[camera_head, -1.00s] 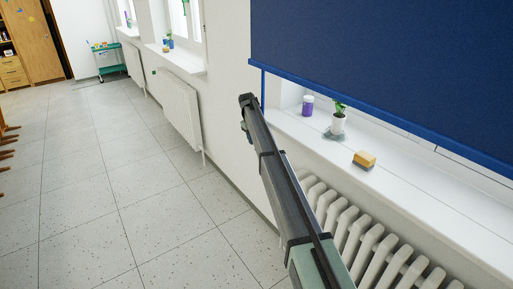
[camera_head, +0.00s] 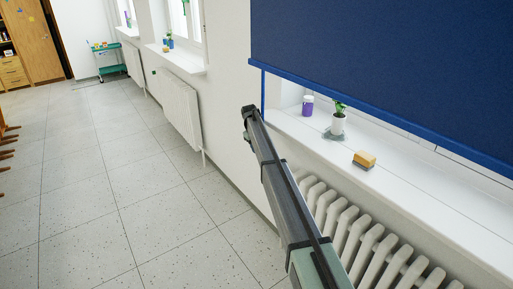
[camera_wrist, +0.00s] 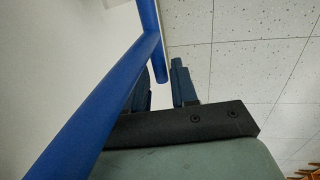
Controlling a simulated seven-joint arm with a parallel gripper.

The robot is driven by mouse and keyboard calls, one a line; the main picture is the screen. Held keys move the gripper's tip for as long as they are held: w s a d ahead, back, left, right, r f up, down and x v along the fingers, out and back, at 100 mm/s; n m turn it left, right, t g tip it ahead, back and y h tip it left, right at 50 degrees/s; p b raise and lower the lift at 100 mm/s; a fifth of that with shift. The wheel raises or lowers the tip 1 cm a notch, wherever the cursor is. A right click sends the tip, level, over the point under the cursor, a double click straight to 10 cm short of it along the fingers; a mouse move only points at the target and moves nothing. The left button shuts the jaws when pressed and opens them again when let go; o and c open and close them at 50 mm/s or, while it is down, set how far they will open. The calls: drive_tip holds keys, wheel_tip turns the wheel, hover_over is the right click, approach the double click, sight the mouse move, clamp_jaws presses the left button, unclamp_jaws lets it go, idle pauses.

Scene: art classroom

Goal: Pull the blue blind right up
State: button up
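The blue blind (camera_head: 390,60) hangs over the window at the right of the head view, with a brighter blue bottom bar (camera_head: 380,112). A narrow blue strip (camera_head: 264,85) hangs down near its left corner. In the wrist view, a thick blue bar (camera_wrist: 85,125) runs diagonally up from the lower left and meets a second blue bar (camera_wrist: 150,25), whose rounded end shows between my fingers. My gripper (camera_head: 247,110) is beside the blind's left corner, below the bar. In the wrist view, my gripper (camera_wrist: 166,88) has a gap between its fingers. Contact cannot be told.
Below the blind, a white sill (camera_head: 430,190) holds a purple jar (camera_head: 307,106), a potted plant (camera_head: 338,123) and a yellow block (camera_head: 365,159). A white radiator (camera_head: 350,235) stands under the sill. The tiled floor (camera_head: 120,190) at left is largely clear.

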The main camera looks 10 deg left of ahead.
sight(257, 61)
clamp_jaws()
idle(0.3)
wheel_tip(257, 61, up, 43)
drive_tip(key=shift+f, duration=0.15)
drive_tip(key=shift+o, duration=1.5)
unclamp_jaws()
wheel_tip(257, 61, down, 33)
drive_tip(key=shift+a, duration=0.15)
